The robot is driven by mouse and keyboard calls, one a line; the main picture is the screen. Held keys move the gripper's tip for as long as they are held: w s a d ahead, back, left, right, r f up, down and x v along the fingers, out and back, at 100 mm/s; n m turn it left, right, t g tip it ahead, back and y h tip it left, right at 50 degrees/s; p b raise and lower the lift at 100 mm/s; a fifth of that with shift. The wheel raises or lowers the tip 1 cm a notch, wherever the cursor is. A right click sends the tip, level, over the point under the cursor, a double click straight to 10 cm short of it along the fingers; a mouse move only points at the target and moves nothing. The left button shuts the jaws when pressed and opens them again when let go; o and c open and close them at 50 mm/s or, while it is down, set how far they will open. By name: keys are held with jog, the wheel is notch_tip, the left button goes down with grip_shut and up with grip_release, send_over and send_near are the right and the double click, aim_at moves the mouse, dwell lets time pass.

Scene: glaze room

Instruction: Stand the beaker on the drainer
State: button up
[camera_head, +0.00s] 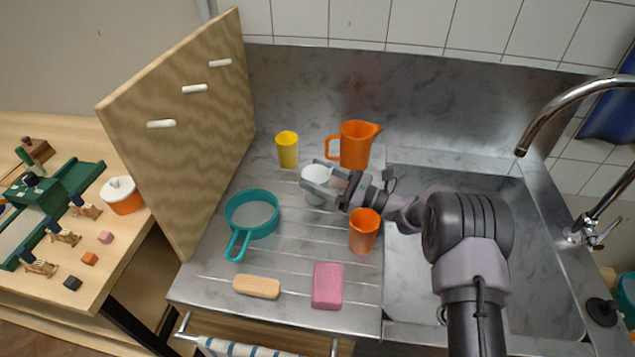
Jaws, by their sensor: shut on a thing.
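A white, round beaker (317,184) is between the fingers of my gripper (315,179), which is shut on it. The fingers hide part of its sides. It looks about upright, over the back half of the ribbed steel drainer (300,256). I cannot tell whether its base touches the drainer. My arm reaches in from the right, across the sink.
A wooden board (180,130) rises at left. The sink (410,290) is right.

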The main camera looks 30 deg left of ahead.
jog(key=shift+f, duration=0.1)
jog(key=shift+f, duration=0.15)
jog(key=o, duration=1.4)
jog(key=shift+c, duration=0.2)
jog(key=shift+r, duration=0.2)
jog(key=shift+w+d+r+p, duration=0.1)
jog(key=shift+w+d+p, duration=0.05)
jog(key=shift+d+p, duration=0.15)
jog(key=d, duration=0.3)
jog(key=d+f+p, duration=0.1)
jog(key=d, duration=0.3)
jog(key=d+f+p, duration=0.1)
jog(key=d, duration=0.3)
jog(key=shift+w+d, duration=0.15)
jog(key=shift+w, duration=0.2)
